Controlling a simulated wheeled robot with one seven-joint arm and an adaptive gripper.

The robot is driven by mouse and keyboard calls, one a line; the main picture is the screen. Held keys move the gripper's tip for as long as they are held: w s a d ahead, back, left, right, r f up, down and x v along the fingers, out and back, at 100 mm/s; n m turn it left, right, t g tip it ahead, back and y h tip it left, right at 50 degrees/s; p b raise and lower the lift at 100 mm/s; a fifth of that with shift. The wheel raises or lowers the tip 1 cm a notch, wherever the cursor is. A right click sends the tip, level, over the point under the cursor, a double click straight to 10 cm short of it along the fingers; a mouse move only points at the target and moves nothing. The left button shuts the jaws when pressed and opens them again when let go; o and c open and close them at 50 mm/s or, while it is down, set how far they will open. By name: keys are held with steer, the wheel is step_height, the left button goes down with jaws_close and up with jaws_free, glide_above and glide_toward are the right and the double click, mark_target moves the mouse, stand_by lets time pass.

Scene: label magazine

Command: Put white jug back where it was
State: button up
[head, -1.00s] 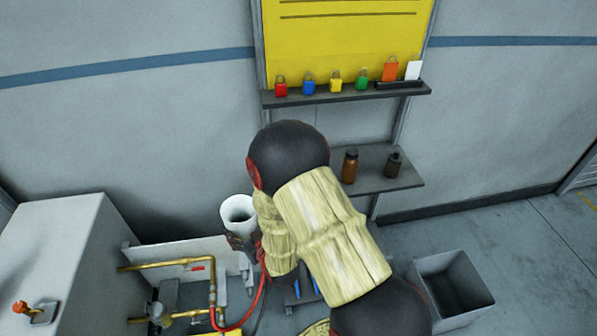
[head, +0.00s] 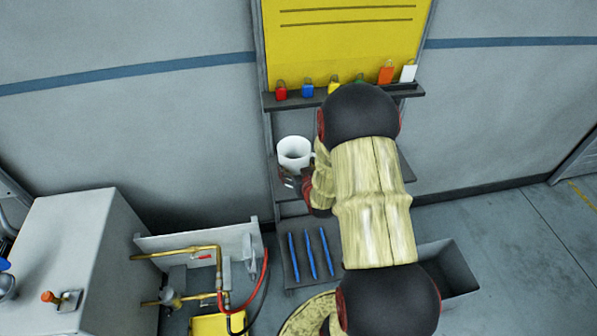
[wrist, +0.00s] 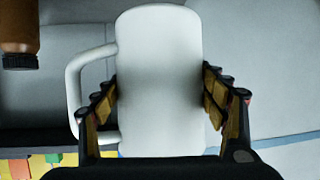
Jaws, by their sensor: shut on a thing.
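The white jug (head: 294,153) is held in my gripper (head: 290,182), at the left end of the dark middle shelf (head: 290,208) below the yellow board. In the wrist view the jug (wrist: 160,80) stands between both fingers of my gripper (wrist: 162,98), which press on its sides, with its handle to the left. The jug looks upright with its open top showing in the head view. Whether its base touches the shelf cannot be told. My arm hides most of the shelf.
A brown bottle (wrist: 18,25) is near the jug's handle side in the wrist view. Coloured padlocks (head: 308,88) line the upper ledge. Several blue pens (head: 310,253) lie on a lower shelf. Brass pipes (head: 180,253) and a grey cabinet (head: 70,250) stand at left, an open bin (head: 455,270) at right.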

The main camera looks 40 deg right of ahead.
steer(key=shift+w+d+f+b, duration=0.55)
steer(key=shift+w+d+f, duration=0.45)
steer(key=shift+f, duration=0.7)
steer(key=shift+w+d+f+b, duration=0.7)
steer(key=shift+d+f, duration=0.45)
steer(key=shift+f, duration=0.6)
steer(key=shift+w+d+f+b, duration=0.45)
steer(key=shift+w+d+f, duration=0.6)
steer(key=shift+f, duration=0.65)
steer(key=shift+f, duration=0.2)
steer(key=o, duration=1.8)
steer(key=shift+s, duration=0.1)
steer(key=shift+r, duration=0.15)
